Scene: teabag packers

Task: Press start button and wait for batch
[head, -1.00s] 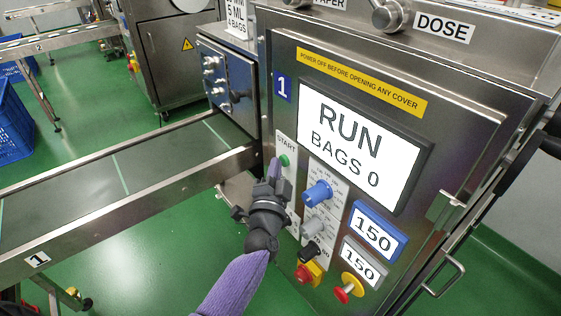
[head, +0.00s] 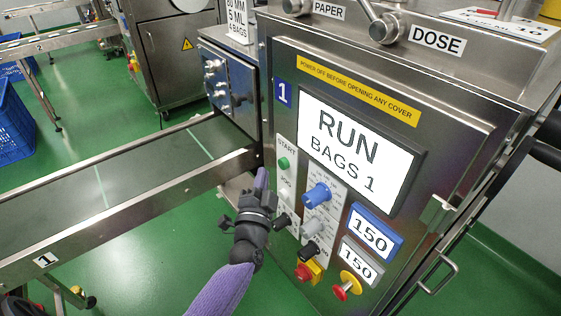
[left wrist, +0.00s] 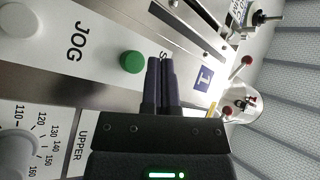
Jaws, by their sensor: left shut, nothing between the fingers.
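The green start button (head: 284,163) sits under the START label on the machine's front panel. It also shows in the left wrist view (left wrist: 132,62), beside my fingertips and not covered by them. My left gripper (head: 262,178) is shut and empty, just left of and below the button, apart from it in the head view. In the left wrist view its closed purple fingers (left wrist: 160,75) hide part of the START label. The screen (head: 358,150) reads RUN, BAGS 1. My right gripper is not in view.
A blue knob (head: 317,194), a red-on-yellow stop button (head: 304,272) and another red knob (head: 342,291) sit lower on the panel. The conveyor (head: 120,190) runs out to the left. A blue crate (head: 12,120) stands at the far left.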

